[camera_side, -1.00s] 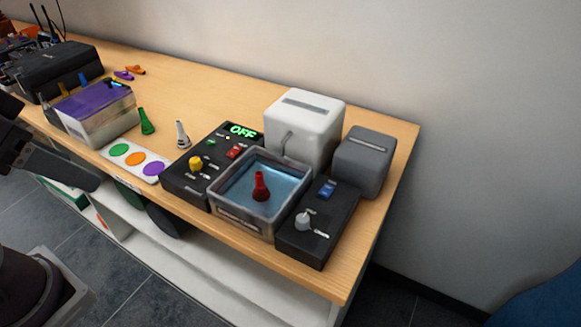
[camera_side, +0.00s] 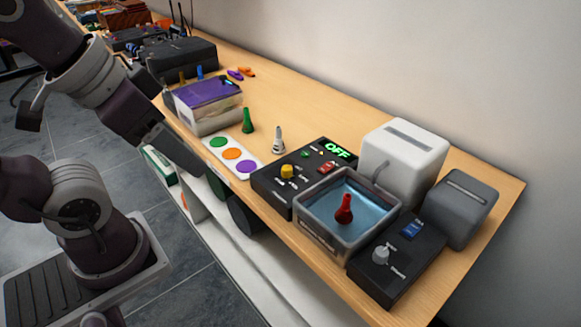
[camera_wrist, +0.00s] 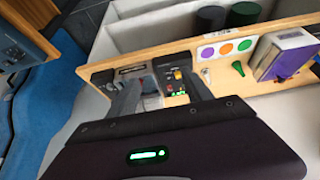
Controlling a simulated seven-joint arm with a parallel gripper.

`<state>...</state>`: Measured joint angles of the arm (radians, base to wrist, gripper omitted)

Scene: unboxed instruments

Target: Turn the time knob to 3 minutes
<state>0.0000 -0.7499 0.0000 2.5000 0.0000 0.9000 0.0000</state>
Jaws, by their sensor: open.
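A black control box (camera_side: 268,184) with a yellow knob (camera_side: 287,171), a red switch (camera_side: 325,167) and a green display reading OFF (camera_side: 338,151) stands on the bench. A second black box (camera_side: 377,282) with a grey knob (camera_side: 381,254) and a blue switch (camera_side: 411,229) stands at the right end. The knob labels are too small to read. My gripper (camera_side: 190,165) is open, in front of the bench's left part and apart from both knobs. In the wrist view its two fingers (camera_wrist: 160,82) spread towards the boxes, partly hiding them.
A water bath (camera_side: 311,226) holding a red flask (camera_side: 344,210) sits between the boxes. White (camera_side: 405,160) and grey (camera_side: 462,207) housings stand behind. A green flask (camera_side: 248,122), a pale flask (camera_side: 278,141), a coloured-dot mat (camera_side: 213,154) and a purple-topped box (camera_side: 208,108) are left.

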